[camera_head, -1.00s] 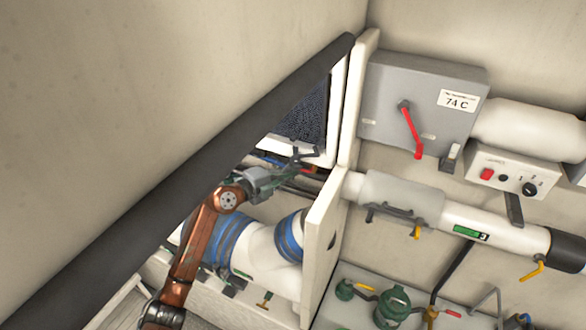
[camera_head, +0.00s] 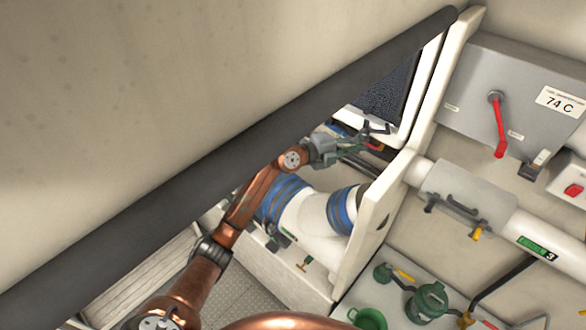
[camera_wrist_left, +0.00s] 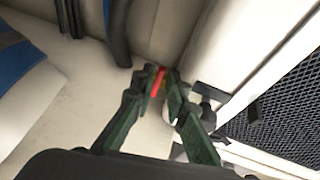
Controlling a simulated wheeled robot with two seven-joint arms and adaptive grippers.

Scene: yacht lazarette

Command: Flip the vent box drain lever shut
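The vent box (camera_head: 409,112) is a white-framed housing with a dark mesh face, behind a partition; its mesh (camera_wrist_left: 270,122) fills the right of the left wrist view. A small red lever (camera_head: 375,147) shows under its lower edge, and this red piece (camera_wrist_left: 158,81) lies between my left fingertips in the wrist view. My left gripper (camera_head: 366,141) is at the lever, its green-dark fingers (camera_wrist_left: 160,84) close together on either side of the red piece. Whether both fingers touch it I cannot tell. The lever's pivot is not clear. My right gripper is out of view.
A white partition (camera_head: 376,225) stands right of my left gripper. A white hose with blue bands (camera_head: 310,220) lies below it. A grey box with another red lever (camera_head: 500,130) is on the right wall. A dark rail (camera_head: 230,170) crosses in front.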

